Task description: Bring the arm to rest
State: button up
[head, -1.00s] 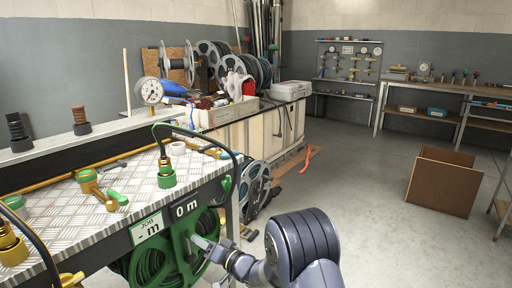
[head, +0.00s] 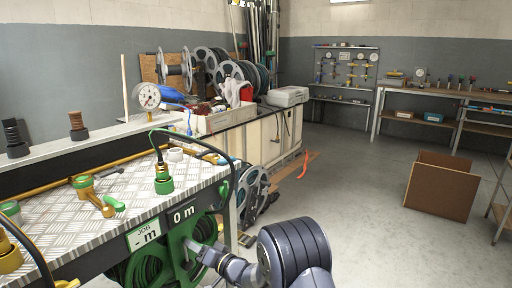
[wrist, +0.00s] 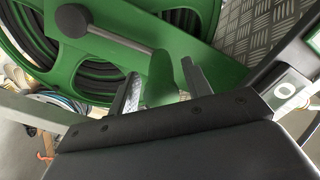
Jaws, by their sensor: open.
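My arm reaches in from the bottom of the head view. My gripper (head: 197,248) is low, in front of the green hose reel (head: 143,265) under the bench. In the wrist view my gripper (wrist: 160,70) is open, with its two fingers apart. A rounded green handle (wrist: 161,84) shows between the fingers; I cannot tell whether either finger touches it. The reel's green arm (wrist: 190,48) and dark coiled hose (wrist: 105,75) are just beyond. Part of the reel is hidden by the bench and my arm.
A grey reel (head: 250,190) stands on the floor behind. A brown open box (head: 440,187) is at the right. The middle floor is clear.

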jog(key=v, duration=0.9)
jog(key=x, duration=1)
jog(key=shift+a, duration=0.15)
jog(key=s+a+f+n+b, duration=0.6)
jog(key=s+n+b, duration=0.3)
jog(key=b, duration=0.5)
jog(key=s+d+n+p, duration=0.1)
jog(key=s+d, duration=0.3)
jog(key=d, duration=0.4)
jog(key=shift+s+p, duration=0.35)
jog(key=shift+p, duration=0.35)
